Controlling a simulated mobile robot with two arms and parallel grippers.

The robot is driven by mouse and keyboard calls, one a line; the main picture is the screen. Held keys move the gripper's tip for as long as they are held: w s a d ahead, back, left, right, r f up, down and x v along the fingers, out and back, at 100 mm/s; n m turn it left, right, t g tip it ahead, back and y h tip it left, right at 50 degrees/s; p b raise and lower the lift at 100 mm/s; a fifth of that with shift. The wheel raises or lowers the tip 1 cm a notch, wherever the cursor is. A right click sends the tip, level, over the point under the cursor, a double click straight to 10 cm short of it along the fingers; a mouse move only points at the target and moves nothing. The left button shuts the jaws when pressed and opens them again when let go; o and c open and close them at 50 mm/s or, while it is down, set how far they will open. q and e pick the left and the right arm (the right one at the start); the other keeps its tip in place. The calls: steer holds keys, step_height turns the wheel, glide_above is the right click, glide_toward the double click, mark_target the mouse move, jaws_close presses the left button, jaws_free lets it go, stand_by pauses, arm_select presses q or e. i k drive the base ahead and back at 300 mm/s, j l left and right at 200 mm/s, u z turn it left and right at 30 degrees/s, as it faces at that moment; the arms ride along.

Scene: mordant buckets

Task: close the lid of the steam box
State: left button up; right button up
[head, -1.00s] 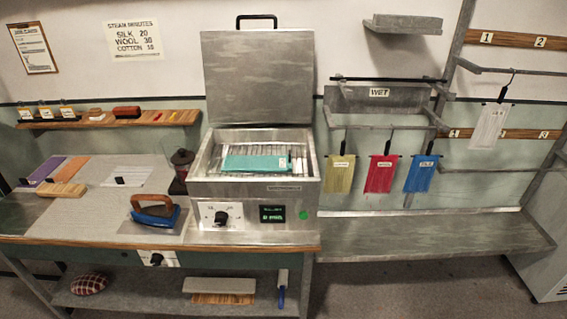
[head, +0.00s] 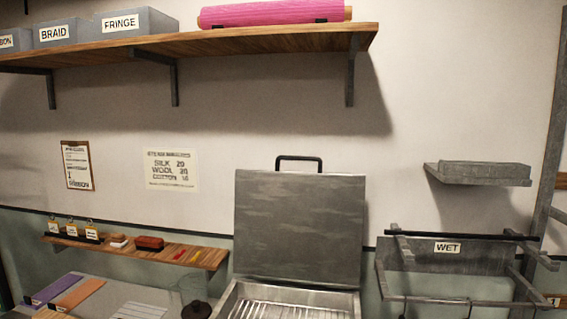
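The steam box (head: 228,300) is at the bottom centre of the head view, cut off by the lower edge. Its grey metal lid (head: 300,225) stands upright, open, behind the box. A black handle (head: 299,160) sits on the lid's top edge. The back part of the wire rack (head: 290,309) shows inside the box. The front of the box, with its dial and display, is out of view. Neither of my grippers is in view.
A wooden shelf (head: 230,48) with grey bins (head: 138,22) and a pink roll (head: 270,13) hangs above the lid. A small wooden ledge (head: 200,256) is to the left. A WET rack (head: 480,258) is to the right, below a small grey shelf (head: 478,181).

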mark_target(292, 226)
steer(key=i+l+u, duration=0.15)
steer(key=i, duration=0.25)
steer(key=i+l+u, duration=0.1)
steer(key=i+l, duration=0.25)
